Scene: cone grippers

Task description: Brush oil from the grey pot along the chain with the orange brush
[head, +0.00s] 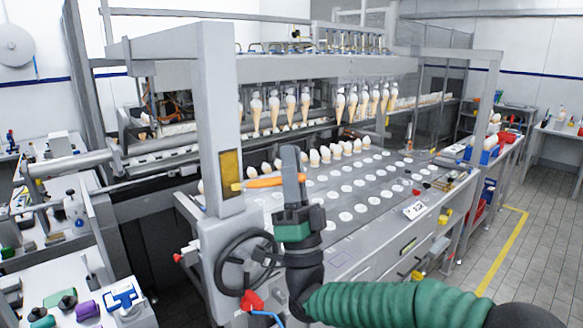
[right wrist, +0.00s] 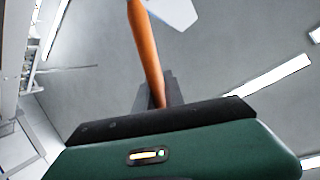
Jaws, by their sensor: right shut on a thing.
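My right gripper (head: 291,180) stands upright in front of the cone machine, shut on the orange brush (head: 263,182). The brush's handle points left, toward the machine's grey post. No bristles can be made out. I cannot pick out the grey pot or the chain in either view. My left gripper is not in view.
A plate with rows of round white spots (head: 345,215) lies behind. Cones (head: 290,105) hang above. A bench (head: 70,300) with small items is lower left; floor is clear at right.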

